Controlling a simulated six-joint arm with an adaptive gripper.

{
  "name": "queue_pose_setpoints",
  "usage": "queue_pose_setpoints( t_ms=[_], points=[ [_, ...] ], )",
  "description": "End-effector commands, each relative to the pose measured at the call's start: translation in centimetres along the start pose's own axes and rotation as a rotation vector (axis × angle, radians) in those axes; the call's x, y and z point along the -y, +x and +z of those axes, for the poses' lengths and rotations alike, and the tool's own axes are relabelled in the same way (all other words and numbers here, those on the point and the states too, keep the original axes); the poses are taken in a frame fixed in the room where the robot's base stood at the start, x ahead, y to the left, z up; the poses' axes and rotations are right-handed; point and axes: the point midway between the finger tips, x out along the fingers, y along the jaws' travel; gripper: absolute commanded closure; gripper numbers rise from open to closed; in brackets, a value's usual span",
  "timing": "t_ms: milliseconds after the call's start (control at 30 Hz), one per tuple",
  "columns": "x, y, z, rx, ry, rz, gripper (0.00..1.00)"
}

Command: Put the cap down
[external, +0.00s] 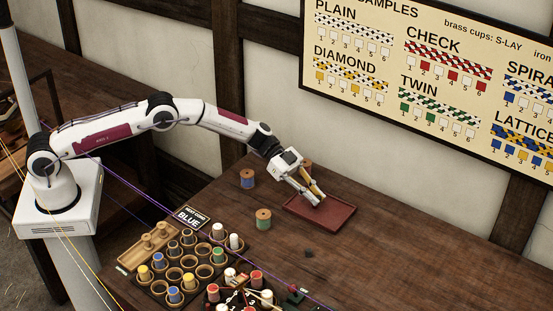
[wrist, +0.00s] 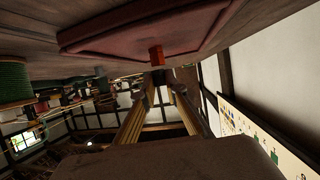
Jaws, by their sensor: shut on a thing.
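My gripper (external: 319,201) reaches down over the dark red tray (external: 340,213) on the bench. In the wrist view the fingertips (wrist: 157,76) are shut on a small orange-brown piece, which I take for the cap (wrist: 156,55). It stands out against the red tray (wrist: 105,38), which fills the upper part of that picture. I cannot tell whether the cap touches the tray floor. In the external view the fingers hide the cap. The rest of the tray looks empty.
A blue spool (external: 248,178) and a green spool (external: 263,219) stand left of the tray. The bench right of the tray is clear.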

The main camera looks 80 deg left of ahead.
Motion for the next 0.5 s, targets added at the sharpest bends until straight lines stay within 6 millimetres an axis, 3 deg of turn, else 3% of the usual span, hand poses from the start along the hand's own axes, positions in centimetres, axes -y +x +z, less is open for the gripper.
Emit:
queue_pose_setpoints(
  t_ms=[133,200,233,500],
  points=[
    [0.01,0.03,0.07,0.000,0.000,0.000,0.99],
    [0.01,0.04,0.08,0.000,0.000,0.000,0.75],
    [0.01,0.04,0.08,0.000,0.000,0.000,0.71],
    [0.01,0.03,0.07,0.000,0.000,0.000,0.71]
  ],
)
